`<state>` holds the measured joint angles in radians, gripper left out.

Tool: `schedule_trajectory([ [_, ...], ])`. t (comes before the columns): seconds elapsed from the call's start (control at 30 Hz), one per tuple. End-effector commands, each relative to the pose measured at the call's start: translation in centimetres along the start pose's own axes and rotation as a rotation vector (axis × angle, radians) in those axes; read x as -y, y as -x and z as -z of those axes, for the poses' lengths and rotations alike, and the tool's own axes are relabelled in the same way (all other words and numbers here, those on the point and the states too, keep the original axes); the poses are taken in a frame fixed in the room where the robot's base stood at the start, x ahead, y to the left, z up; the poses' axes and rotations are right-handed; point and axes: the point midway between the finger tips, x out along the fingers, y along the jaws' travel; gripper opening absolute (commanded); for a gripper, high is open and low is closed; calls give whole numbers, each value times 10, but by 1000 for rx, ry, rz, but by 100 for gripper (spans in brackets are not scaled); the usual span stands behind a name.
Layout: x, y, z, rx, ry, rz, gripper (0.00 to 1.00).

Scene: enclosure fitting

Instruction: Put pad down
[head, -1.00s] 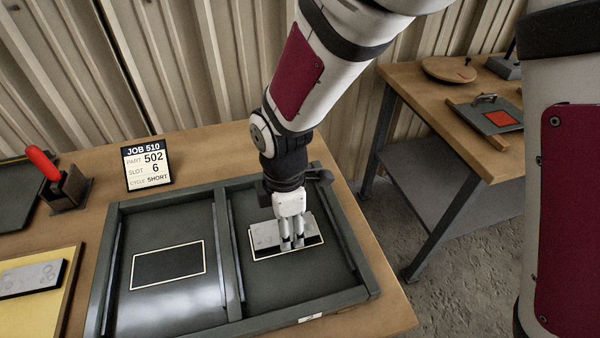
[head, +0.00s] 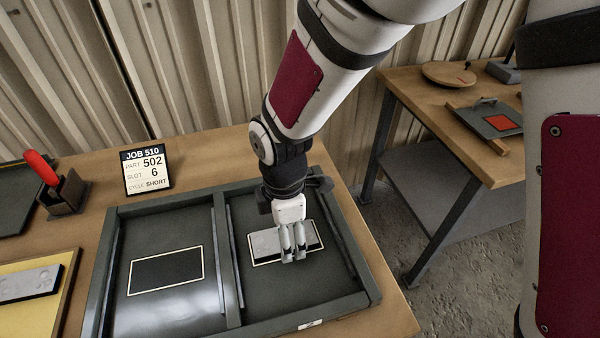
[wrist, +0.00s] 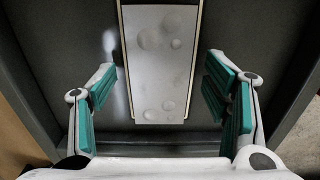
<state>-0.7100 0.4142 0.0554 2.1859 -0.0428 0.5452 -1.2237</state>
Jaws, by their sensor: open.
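The pad is a light grey plate with round bumps (head: 264,243). It lies inside the cream-outlined dark rectangle in the tray's right compartment. In the wrist view the pad (wrist: 160,50) lies lengthwise within the outline. My gripper (head: 293,256) is over the pad in the head view. In the wrist view my gripper (wrist: 160,88) is open, with its teal-padded fingers apart on both sides of the pad, clear gaps between. The fingers hide part of the pad in the head view.
The dark tray (head: 222,262) has raised walls and a divider. Its left compartment holds an empty outlined rectangle (head: 167,270). A job sign (head: 146,170), a red-handled tool (head: 41,166) and a yellow board (head: 45,318) with another grey plate (head: 28,284) are to the left.

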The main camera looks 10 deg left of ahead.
Motion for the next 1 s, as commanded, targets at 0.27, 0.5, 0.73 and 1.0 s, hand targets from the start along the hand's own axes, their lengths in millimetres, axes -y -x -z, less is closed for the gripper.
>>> schedule_trajectory([
  [0.27,-2,53,0,-2,-1,-8,70],
  [0.5,-1,97,0,-2,-1,-6,70],
  [0.73,0,117,-2,-1,-9,-5,70],
  [1.0,20,158,-61,0,-346,-73,70],
])
